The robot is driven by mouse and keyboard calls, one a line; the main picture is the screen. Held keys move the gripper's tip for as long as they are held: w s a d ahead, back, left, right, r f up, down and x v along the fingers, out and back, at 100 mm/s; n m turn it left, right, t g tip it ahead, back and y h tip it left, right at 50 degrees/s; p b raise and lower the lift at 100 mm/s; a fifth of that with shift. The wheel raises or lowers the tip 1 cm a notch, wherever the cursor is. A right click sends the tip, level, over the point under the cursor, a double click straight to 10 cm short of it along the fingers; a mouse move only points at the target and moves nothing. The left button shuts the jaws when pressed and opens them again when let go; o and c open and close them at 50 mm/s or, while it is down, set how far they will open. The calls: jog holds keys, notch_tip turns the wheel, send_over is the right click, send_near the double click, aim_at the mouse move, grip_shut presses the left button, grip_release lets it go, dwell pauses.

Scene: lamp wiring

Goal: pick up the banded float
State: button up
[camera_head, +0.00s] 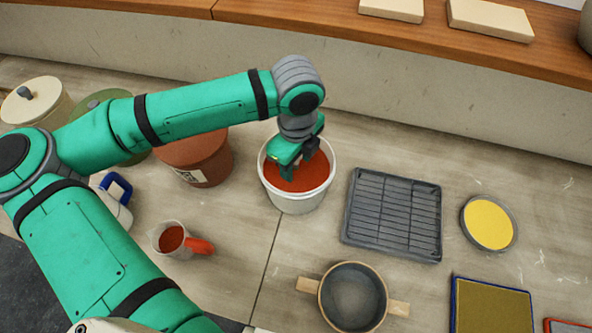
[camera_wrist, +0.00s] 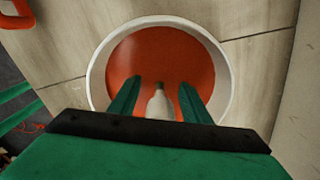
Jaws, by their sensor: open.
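A white bucket (camera_head: 298,203) holds orange-red liquid, which also fills the round rim (camera_wrist: 97,72) in the wrist view. A pale, bottle-shaped float (camera_wrist: 159,106) with a narrow darker tip shows in the liquid in the wrist view. No bands can be made out on it. My gripper (camera_head: 298,172) points down into the bucket's mouth. In the wrist view, my gripper's fingers (camera_wrist: 159,86) are apart, one on each side of the float, with a gap to it. The float's lower part is cut off by my gripper's body, and my gripper hides the float in the head view.
A lidded brown pot (camera_head: 197,158) and a jug of red liquid (camera_head: 171,240) stand left of the bucket. A dark rack (camera_head: 393,214), a two-handled pan (camera_head: 352,298) and a yellow round dish (camera_head: 488,223) lie right. A raised wooden ledge (camera_head: 330,32) runs behind.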

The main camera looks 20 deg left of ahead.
jog(key=shift+c, duration=0.6)
grip_shut()
notch_tip(320, 180, up, 12)
jog(key=shift+r, duration=1.45)
jog(key=shift+w, duration=0.1)
